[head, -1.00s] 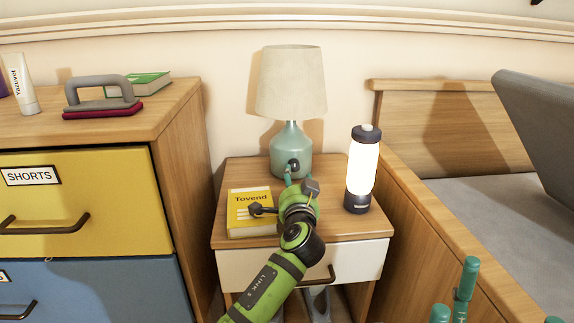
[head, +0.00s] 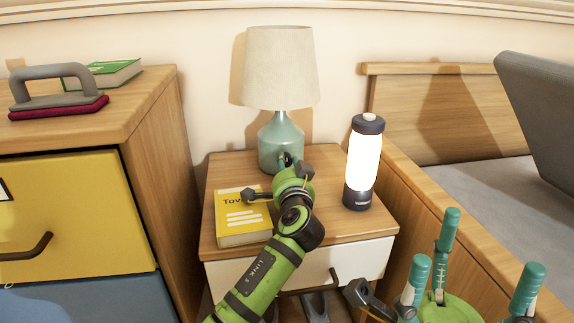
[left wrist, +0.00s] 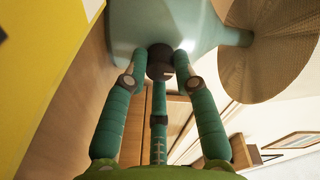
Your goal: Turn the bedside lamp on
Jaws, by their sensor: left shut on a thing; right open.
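The bedside lamp has a pale fabric shade (head: 280,70) and a teal base (head: 281,142), and it stands upright on the nightstand (head: 345,228). The shade looks unlit. A dark round knob sits on the front of the base; in the left wrist view the knob (left wrist: 160,62) is between my left fingertips. My left gripper (left wrist: 160,75) is shut on the knob, with its teal fingers around it. In the head view my left wrist largely hides the knob. My right gripper (head: 470,268) is open and empty at the lower right, in front of the bed.
A glowing lantern (head: 364,165) stands on the nightstand right of the lamp. A yellow book (head: 243,222) lies left of my left arm. A dresser (head: 140,110) with an iron-like object (head: 58,90) stands left. The bed frame (head: 440,210) bounds the right.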

